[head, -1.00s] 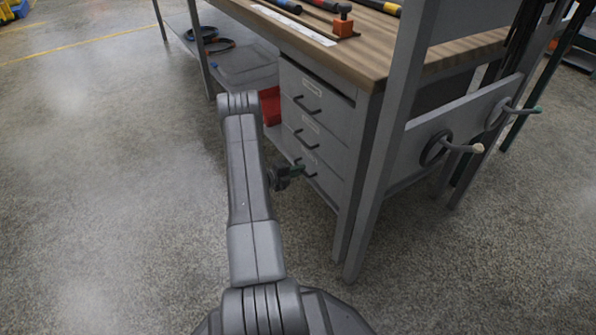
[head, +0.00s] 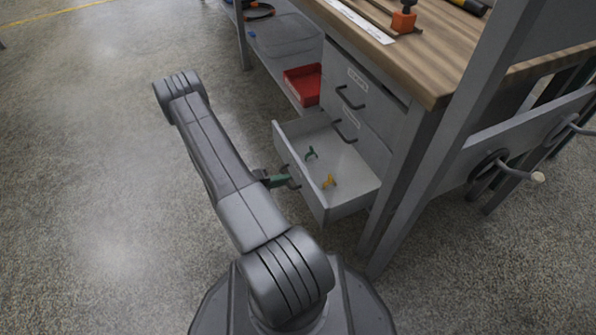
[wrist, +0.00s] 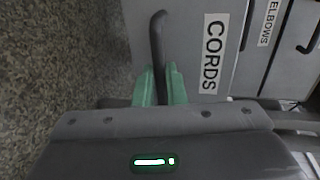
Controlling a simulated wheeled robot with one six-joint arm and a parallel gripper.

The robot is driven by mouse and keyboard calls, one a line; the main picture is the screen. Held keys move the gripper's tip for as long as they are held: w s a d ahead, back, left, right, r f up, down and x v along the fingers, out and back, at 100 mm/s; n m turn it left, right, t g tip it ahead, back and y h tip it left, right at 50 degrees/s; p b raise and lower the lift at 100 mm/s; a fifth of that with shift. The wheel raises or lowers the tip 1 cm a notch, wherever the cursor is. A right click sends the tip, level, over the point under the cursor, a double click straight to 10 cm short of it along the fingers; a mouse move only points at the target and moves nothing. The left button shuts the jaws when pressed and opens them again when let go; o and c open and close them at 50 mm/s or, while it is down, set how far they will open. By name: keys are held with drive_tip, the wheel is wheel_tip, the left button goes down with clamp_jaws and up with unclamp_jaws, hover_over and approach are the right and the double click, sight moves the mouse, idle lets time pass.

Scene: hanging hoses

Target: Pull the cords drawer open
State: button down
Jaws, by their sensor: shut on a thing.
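The cords drawer (head: 318,205) is the lowest drawer of the grey unit under the bench, and it stands pulled out with its inside showing. A green piece (head: 311,153) and a yellow piece (head: 328,182) are in it. My gripper (head: 284,180) is at the drawer's front. In the wrist view my green-tipped gripper (wrist: 160,86) is shut on the dark bar handle (wrist: 157,45), with one finger on each side. The label reading CORDS (wrist: 212,52) is just right of the handle.
Two shut drawers (head: 358,82) are above the open one. A red bin (head: 302,84) is on the shelf left of the unit. The bench leg (head: 400,190) stands close right of the drawer. Floor at left is clear.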

drive_tip(key=shift+f+v, duration=0.2)
drive_tip(key=shift+v, duration=0.65)
drive_tip(key=shift+f+v, duration=0.15)
drive_tip(key=shift+v, duration=0.65)
drive_tip(key=shift+a, duration=0.1)
drive_tip(key=c, duration=1.5)
unclamp_jaws()
drive_tip(key=p+v, duration=0.3)
drive_tip(key=v, duration=1)
drive_tip(key=shift+a, duration=0.4)
drive_tip(key=shift+s+r, duration=0.1)
